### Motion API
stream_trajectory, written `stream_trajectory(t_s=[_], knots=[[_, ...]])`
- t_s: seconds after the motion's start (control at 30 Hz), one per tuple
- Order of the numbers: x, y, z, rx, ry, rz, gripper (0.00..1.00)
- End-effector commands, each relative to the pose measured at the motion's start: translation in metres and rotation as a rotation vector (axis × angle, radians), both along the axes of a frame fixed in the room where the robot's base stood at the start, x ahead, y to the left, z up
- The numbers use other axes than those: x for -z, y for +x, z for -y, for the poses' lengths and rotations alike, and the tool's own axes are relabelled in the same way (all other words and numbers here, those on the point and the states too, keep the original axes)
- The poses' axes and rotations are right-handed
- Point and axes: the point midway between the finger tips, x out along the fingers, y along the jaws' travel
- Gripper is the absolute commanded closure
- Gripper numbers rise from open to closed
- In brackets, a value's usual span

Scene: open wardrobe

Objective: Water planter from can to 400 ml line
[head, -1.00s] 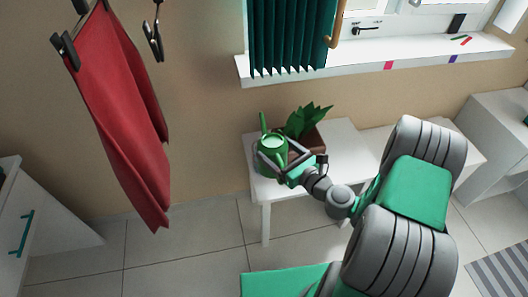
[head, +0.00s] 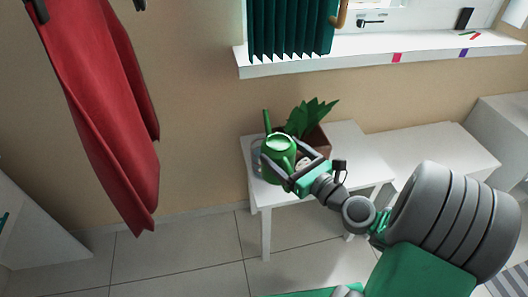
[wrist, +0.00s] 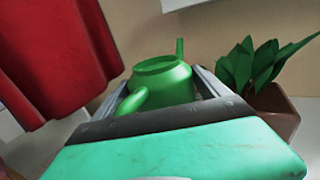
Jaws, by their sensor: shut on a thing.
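The green watering can (head: 279,150) is at the left end of the small white table (head: 346,141), upright, with its spout pointing up at the back. My gripper (head: 284,160) is shut on the can from the front right. In the wrist view the can (wrist: 163,80) sits between the two fingers, with its open top and handle showing. The brown planter (head: 318,138) with a leafy green plant (head: 311,116) stands on the table just right of and behind the can. It also shows at the right of the wrist view (wrist: 275,108). No 400 ml line can be made out.
A red cloth (head: 100,110) hangs at the left. A white windowsill (head: 380,55) and dark green curtain (head: 290,30) are above the table. A lower white bench (head: 445,155) stands to the right. A grey round object (head: 257,155) shows partly behind the can.

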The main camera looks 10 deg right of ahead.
Motion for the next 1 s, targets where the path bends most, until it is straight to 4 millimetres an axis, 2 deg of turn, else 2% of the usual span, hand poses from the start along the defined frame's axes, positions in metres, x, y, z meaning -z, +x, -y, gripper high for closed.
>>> stream_trajectory(t_s=[0.03,0.23,0.53,0.83,1.0], knots=[[0.005,-0.002,0.001,0.002,-0.003,0.009,0.88],[0.008,-0.009,0.0,0.0,-0.003,0.019,0.88],[0.002,-0.011,0.0,0.0,0.0,0.018,0.88],[-0.028,-0.01,0.0,0.0,0.0,0.018,0.88],[-0.027,-0.011,0.0,0.0,0.0,0.017,0.88]])
